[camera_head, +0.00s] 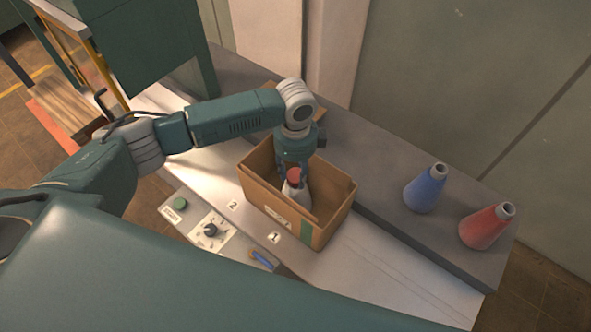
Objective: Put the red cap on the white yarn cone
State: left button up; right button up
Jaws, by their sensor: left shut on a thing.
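The white yarn cone (293,189) stands inside a cardboard box (326,231), its lower part hidden by the box wall. The small red cap (294,174) is at the top of the white cone, directly above it in the picture. I cannot tell whether it is seated or just held there. My left gripper (294,171) points down into the box and is shut on the red cap, its fingers partly hidden. My right gripper is not in view.
A blue yarn cone (425,190) and a red yarn cone (485,227) stand on the grey ledge (390,165) at right. A control panel (209,229) with a green button and a knob is left of the box. The box walls surround my gripper closely.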

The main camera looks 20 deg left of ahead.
pick_arm(q)
jog(key=shift+f, duration=0.4)
jog(key=o, duration=0.9)
notch_tip(320, 180, up, 12)
jog(key=shift+r, duration=0.1)
